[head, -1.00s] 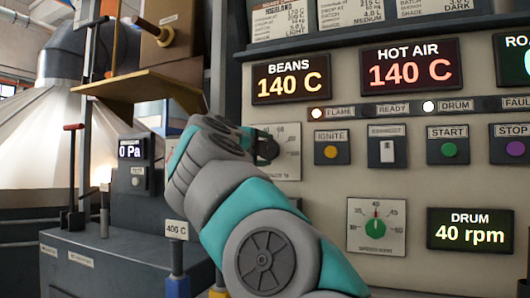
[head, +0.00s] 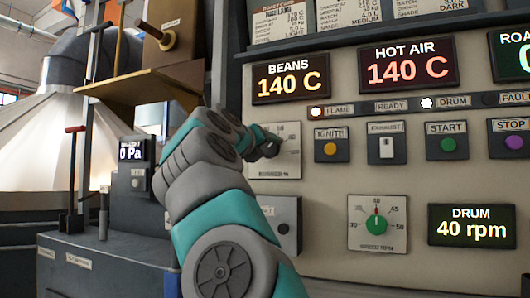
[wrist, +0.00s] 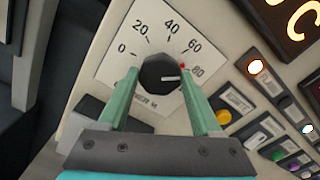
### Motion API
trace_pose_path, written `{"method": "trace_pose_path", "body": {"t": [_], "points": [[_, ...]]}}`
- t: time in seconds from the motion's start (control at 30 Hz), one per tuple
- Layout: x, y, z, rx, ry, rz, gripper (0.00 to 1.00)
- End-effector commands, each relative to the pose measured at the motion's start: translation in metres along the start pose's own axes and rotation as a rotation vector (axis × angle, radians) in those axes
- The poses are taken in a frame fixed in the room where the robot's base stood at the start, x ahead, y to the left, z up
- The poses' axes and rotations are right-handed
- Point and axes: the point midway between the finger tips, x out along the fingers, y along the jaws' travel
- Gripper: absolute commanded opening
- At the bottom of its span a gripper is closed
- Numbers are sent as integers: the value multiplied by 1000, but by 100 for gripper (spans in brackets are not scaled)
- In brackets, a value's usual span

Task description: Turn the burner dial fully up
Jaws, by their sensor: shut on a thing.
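The burner dial is a black knob (wrist: 160,74) on a white scale plate (wrist: 118,65) in the wrist view. Its white line points right, about at the 80 mark. A small red mark sits on the scale between 60 and 80. My gripper (wrist: 162,84) is shut on the knob, one green finger on each side. The right finger covers the scale just past 80. In the head view the plate (head: 289,165) is partly behind my gripper (head: 270,147), and the knob's pointer cannot be read there.
Ignite (head: 331,146), exhaust (head: 387,146) and start (head: 447,142) controls are right of the dial. A drum dial (head: 376,224) and another dark knob (head: 283,228) sit below. Displays (head: 290,78) are above. A yellowish shelf (head: 140,90) projects at left.

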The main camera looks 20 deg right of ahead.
Motion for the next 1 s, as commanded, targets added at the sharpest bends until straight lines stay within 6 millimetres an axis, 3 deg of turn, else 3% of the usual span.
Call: {"method": "trace_pose_path", "body": {"t": [0.6, 1.0], "points": [[0, 1, -1, 575, 3, -2, 10], [1, 2, -1, 831, 4, -1, 10]]}}
